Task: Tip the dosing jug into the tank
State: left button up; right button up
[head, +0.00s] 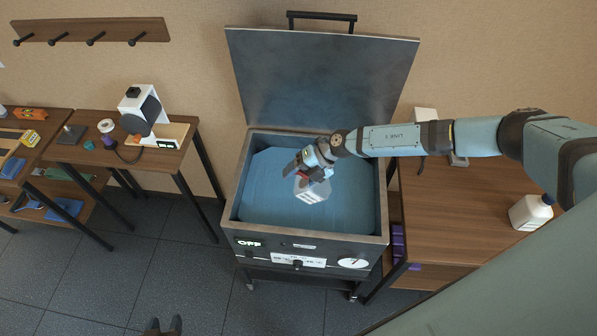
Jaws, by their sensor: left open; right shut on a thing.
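The tank (238,200) is a grey open-topped basin with blue liquid or a blue interior, its lid (315,80) raised at the back. The dosing jug (313,191), small, pale and see-through with a light label, is above the tank's interior. My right gripper (308,176) is shut on the jug, reaching in from the right. The jug looks tilted; its contents cannot be made out. Two dark fingertips of my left gripper (165,326) show apart at the bottom edge, open and empty, over the floor left of the tank.
The tank's front panel has an OFF sign (249,243) and a dial (353,263). A wooden table (450,215) with a white bottle (531,212) stands at right. Benches with a white machine (143,110) stand at left. The floor between is clear.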

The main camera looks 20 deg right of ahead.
jog(key=shift+w+a+h+p, duration=0.2)
jog(key=shift+h+p, duration=0.2)
jog(key=shift+p, duration=0.5)
pick_arm(q)
notch_tip(320, 180, up, 2)
jog(key=shift+w+b, duration=0.1)
jog(key=shift+b, duration=0.2)
pick_arm(e)
notch_tip(320, 180, down, 7)
jog(key=m+g+h, duration=0.1)
jog(key=g+h, duration=0.3)
jog(key=h, duration=0.2)
jog(key=shift+w+a+h, duration=0.25)
jog(key=shift+a+h, duration=0.15)
jog(key=shift+a, duration=0.05)
pick_arm(q)
jog(key=shift+s+f, duration=0.1)
jog(key=shift+s, duration=0.1)
pick_arm(e)
jog(key=shift+r, duration=0.1)
pick_arm(q)
jog(key=shift+w, duration=0.2)
